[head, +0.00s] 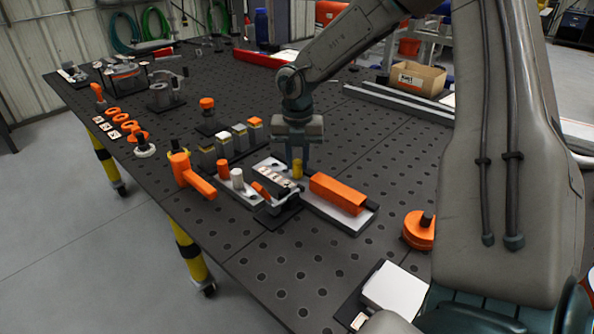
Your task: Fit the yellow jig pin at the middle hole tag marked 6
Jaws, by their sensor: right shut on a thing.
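My right gripper (297,152) points down over the middle of the perforated table, shut on the yellow jig pin (297,170). The pin is upright just behind a dark block with a row of pale tags (273,177). The marks on the tags are too small to read, so I cannot tell which is 6. I cannot tell whether the pin's lower end is in a hole; the block and fixture hide it. An orange pin (223,169) and a white pin (237,178) stand left of the block. My left gripper is not in view.
An orange bar (338,194) lies on a light plate right of the block. An orange clamp (190,174) and several capped blocks (239,137) stand to the left. An orange round knob (419,229) and a white box (395,288) are nearer right.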

